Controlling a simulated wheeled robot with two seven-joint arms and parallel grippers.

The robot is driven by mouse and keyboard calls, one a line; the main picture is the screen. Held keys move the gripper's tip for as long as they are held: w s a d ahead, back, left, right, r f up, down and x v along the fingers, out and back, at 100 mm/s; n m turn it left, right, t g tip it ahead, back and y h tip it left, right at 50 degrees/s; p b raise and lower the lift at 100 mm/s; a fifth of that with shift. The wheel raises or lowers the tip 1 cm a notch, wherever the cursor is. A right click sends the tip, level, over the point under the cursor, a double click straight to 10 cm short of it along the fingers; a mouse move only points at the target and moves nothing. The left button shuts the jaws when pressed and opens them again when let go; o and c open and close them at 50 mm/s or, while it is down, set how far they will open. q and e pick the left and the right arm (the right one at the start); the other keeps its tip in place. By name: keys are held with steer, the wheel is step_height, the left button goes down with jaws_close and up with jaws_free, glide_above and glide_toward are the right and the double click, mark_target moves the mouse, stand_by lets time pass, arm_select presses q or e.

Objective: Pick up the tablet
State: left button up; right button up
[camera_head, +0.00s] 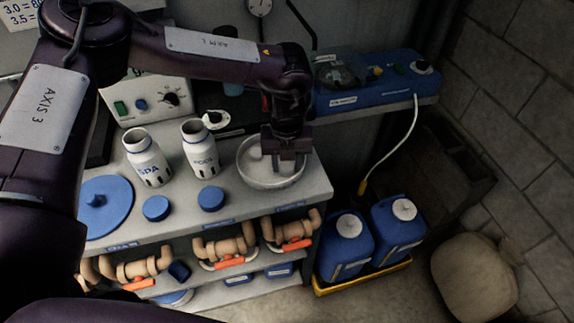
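A pale round tablet (255,153) appears to lie in a shallow grey bowl (257,181) at the right end of the grey shelf top. My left gripper (287,167) points down into the right part of the bowl, to the right of the tablet. Its fingers are small and dark here, and I cannot tell whether they are apart or shut. The gripper hides part of the bowl's inside. My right gripper is not in view.
Two white bottles, the SPA bottle (148,160) and another (201,150), stand open left of the bowl. Blue caps (211,198) and a blue lid (103,205) lie in front. A blue device (370,88) sits behind right. Blue jugs (346,245) stand in a yellow tray below.

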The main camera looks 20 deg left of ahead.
arm_select(q)
steer(key=c, duration=0.6)
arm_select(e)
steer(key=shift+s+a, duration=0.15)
